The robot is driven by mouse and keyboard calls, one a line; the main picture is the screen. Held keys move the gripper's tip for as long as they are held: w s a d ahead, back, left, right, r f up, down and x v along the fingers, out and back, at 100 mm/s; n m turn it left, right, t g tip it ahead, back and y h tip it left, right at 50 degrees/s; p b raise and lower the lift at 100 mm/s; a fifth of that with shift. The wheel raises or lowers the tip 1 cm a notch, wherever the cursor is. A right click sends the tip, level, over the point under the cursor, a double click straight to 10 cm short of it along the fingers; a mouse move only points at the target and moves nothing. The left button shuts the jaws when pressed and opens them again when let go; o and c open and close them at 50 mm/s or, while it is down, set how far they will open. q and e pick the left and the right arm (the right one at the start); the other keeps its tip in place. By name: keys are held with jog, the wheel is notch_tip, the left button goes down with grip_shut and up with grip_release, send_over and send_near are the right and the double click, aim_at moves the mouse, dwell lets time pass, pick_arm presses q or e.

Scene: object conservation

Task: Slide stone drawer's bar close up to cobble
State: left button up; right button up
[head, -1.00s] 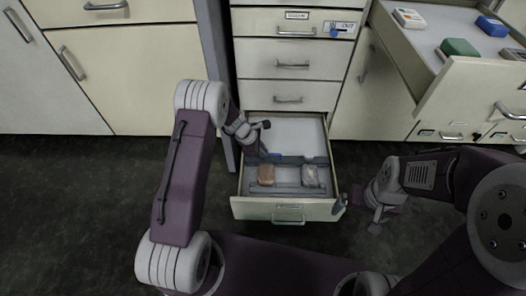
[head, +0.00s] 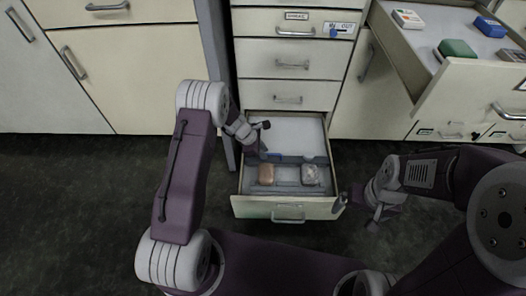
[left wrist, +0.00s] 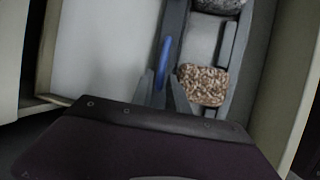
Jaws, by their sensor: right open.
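The stone drawer (head: 241,207) stands open. Inside lie a brown stone (head: 266,174) at left and a grey speckled stone (head: 310,175) at right; no label shows which is the cobble. A grey bar with a blue tab (head: 276,157) crosses the drawer behind the stones. In the left wrist view the blue tab (left wrist: 163,62) stands between my left gripper's fingers (left wrist: 164,85), which look shut on it. The brown stone (left wrist: 203,86) lies close beside the bar; any small gap is unclear. My left gripper (head: 264,142) also shows in the head view. My right gripper (head: 358,208) is open, outside the drawer's right front corner.
A second grey strip (head: 290,189) lies between the stones and the drawer front. The drawer's back part (head: 297,130) is empty. An upper right drawer (head: 465,85) stands open with several blocks, including a green one (head: 457,49). Shut drawers stand behind.

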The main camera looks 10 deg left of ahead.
pick_arm(q)
jog(key=p+v, duration=0.5)
jog(key=v, duration=0.4)
jog(key=shift+p, duration=0.3)
